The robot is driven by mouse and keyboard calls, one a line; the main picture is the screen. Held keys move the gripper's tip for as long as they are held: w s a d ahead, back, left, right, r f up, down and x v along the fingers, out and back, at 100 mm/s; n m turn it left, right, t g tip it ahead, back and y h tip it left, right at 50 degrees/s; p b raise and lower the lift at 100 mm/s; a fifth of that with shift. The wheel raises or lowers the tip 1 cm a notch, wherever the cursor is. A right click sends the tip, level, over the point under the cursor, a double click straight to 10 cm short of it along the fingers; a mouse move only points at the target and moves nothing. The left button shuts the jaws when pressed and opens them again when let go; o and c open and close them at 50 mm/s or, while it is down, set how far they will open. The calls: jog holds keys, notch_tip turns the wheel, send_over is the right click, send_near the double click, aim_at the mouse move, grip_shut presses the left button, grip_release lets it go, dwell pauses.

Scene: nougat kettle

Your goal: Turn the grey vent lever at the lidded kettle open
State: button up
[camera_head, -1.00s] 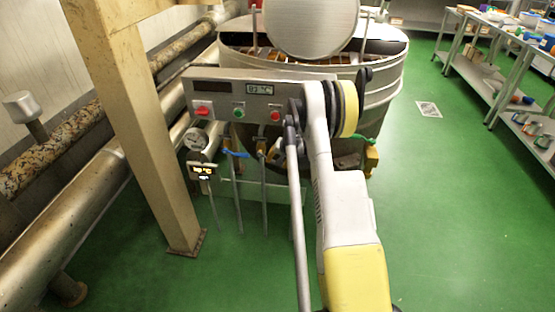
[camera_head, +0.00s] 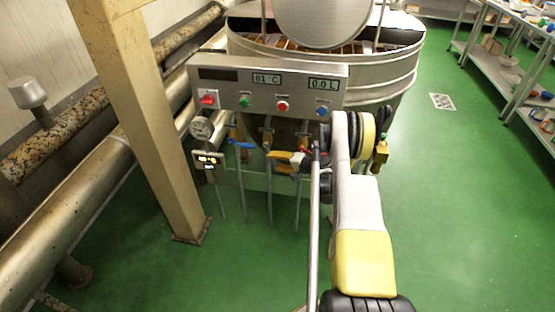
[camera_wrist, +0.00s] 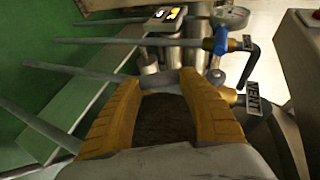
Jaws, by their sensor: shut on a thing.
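The lidded kettle (camera_head: 400,75) is a large steel drum behind a control panel, with a round lid raised at its top. Below the panel is a row of valves on thin pipes. My gripper (camera_head: 278,157) is at this row, with its yellow fingers pointing left. In the wrist view my gripper (camera_wrist: 160,82) has its two orange-yellow fingers around something at the valves. A tag reading VENT (camera_wrist: 254,98) hangs just right of the fingertips.
A blue valve handle (camera_head: 241,144) is left of my gripper; it also shows in the wrist view (camera_wrist: 221,40). A gauge (camera_head: 201,128) and small display (camera_head: 208,160) stand further left. A beige post (camera_head: 150,130) is nearby.

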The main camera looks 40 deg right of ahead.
jog(key=shift+w+a+t, duration=0.2)
jog(key=shift+t, duration=0.1)
jog(key=o, duration=1.1)
jog(key=shift+o, duration=0.2)
jog(key=v, duration=1.2)
jog(key=shift+d+f, duration=0.1)
jog(key=shift+d, duration=0.05)
